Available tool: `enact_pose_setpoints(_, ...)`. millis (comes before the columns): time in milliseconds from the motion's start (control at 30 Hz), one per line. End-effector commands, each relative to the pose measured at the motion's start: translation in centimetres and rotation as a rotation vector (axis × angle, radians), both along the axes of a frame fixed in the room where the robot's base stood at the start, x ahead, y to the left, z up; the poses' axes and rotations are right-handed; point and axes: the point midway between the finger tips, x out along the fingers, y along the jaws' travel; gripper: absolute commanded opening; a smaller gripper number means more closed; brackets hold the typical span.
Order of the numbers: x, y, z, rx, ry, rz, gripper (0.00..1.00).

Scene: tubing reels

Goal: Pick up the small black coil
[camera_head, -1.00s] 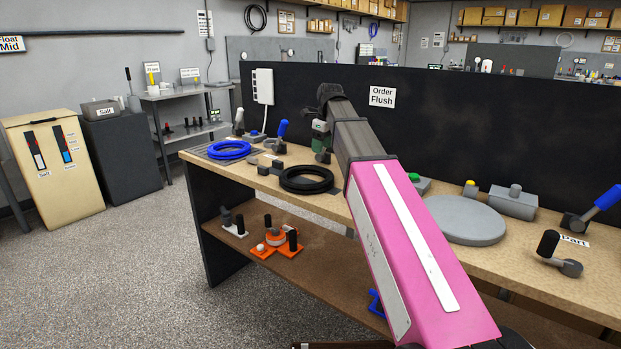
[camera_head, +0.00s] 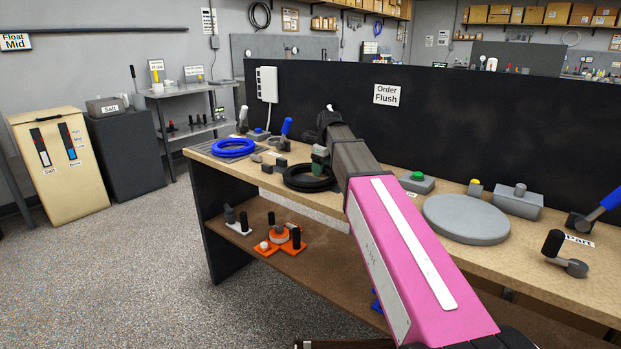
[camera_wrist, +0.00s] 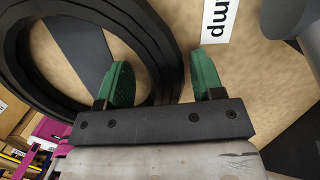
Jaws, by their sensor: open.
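The small black coil (camera_head: 299,187) lies flat on the wooden workbench, left of its middle. My gripper (camera_head: 320,160) is at the coil's right rear part and hides some of it in the head view. In the wrist view, the coil (camera_wrist: 166,62) is a thick black ring at upper left. My gripper (camera_wrist: 162,72) is open, with two green fingers. The left finger appears over the ring's inner side and the right finger outside it, with the ring's band between them. I cannot tell whether the fingertips touch the coil or bench.
A blue coil (camera_head: 233,148) lies at the bench's left end. A grey round plate (camera_head: 466,220) and a green button box (camera_head: 416,182) stand to the right. A black panel (camera_head: 480,125) rises behind the bench. A label (camera_wrist: 217,20) lies near the right finger.

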Motion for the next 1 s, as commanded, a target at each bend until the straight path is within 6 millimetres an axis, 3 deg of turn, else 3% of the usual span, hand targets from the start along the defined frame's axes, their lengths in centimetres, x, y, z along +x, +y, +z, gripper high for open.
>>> enact_pose_setpoints(133, 0.0, 0.0, 0.0, 0.000, 0.000, 0.000, 0.61)
enact_pose_setpoints(300, 0.0, 0.0, 0.0, 0.000, 0.000, 0.000, 0.06)
enact_pose_setpoints(333, 0.0, 0.0, 0.0, 0.000, 0.000, 0.000, 0.02)
enact_pose_setpoints(767, 0.0, 0.0, 0.6, 0.000, 0.000, 0.000, 0.01)
enact_pose_setpoints(1000, 0.1, 0.0, 3.5, 0.000, -0.001, 0.000, 0.01)
